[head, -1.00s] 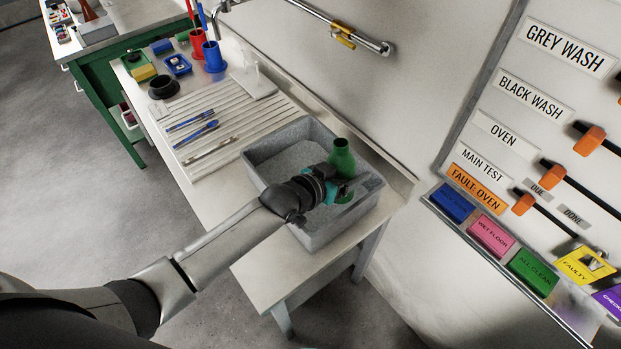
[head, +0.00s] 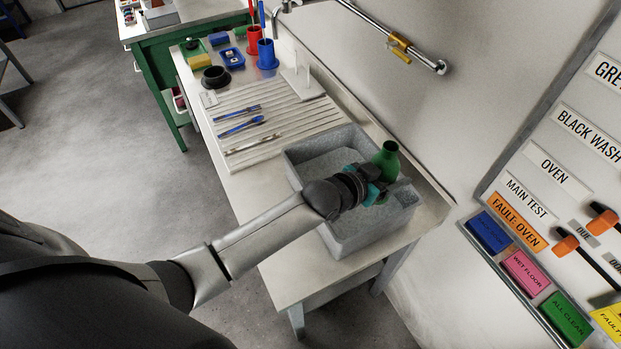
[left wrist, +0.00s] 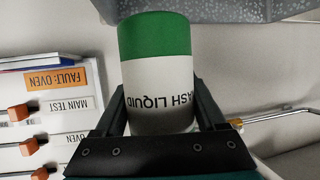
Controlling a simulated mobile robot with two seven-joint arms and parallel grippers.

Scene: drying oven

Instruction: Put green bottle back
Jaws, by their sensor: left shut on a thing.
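The green bottle (head: 386,158) is upright over the right end of the grey sink basin (head: 291,168), with its green neck and shoulder showing in the head view. My left gripper (head: 377,190) is shut on it from the front left. In the left wrist view the bottle (left wrist: 158,75) stands between the two fingers, with a green band and a white label reading "ASH LIQUID" upside down. The gripper hides the bottle's lower part in the head view, so I cannot tell whether it touches the basin. My right gripper is in neither view.
A ribbed draining board (head: 250,112) holds blue-handled tools and a rod. Behind it are red (head: 254,42) and blue (head: 267,55) cups, a black ring (head: 215,77) and sponges. A wall rail (head: 375,28) runs above. A sign board with coloured blocks (head: 525,271) is at the right.

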